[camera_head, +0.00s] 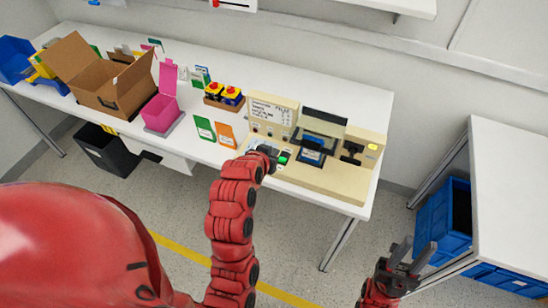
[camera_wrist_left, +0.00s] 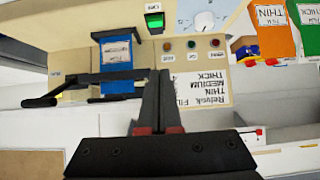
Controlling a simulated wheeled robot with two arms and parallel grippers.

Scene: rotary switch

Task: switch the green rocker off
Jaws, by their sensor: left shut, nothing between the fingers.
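The green rocker (camera_head: 284,158) sits on the front deck of a beige machine (camera_head: 340,182), just right of my left gripper (camera_head: 268,153). In the left wrist view, which is upside down, the rocker (camera_wrist_left: 154,20) is a lit green switch in a dark frame with a small label beside it. My left gripper (camera_wrist_left: 160,76) has its dark fingers together and empty, pointing toward the panel and apart from the rocker in that picture. Whether it touches the machine I cannot tell. My right gripper (camera_head: 413,255) is open and empty, low at the right, away from the machine.
A blue block (camera_head: 312,148) and a black lever (camera_head: 352,150) stand on the machine. Green and orange cards (camera_head: 226,133), a pink box (camera_head: 161,108) and a cardboard box (camera_head: 100,80) lie left. A blue crate (camera_head: 445,220) is right.

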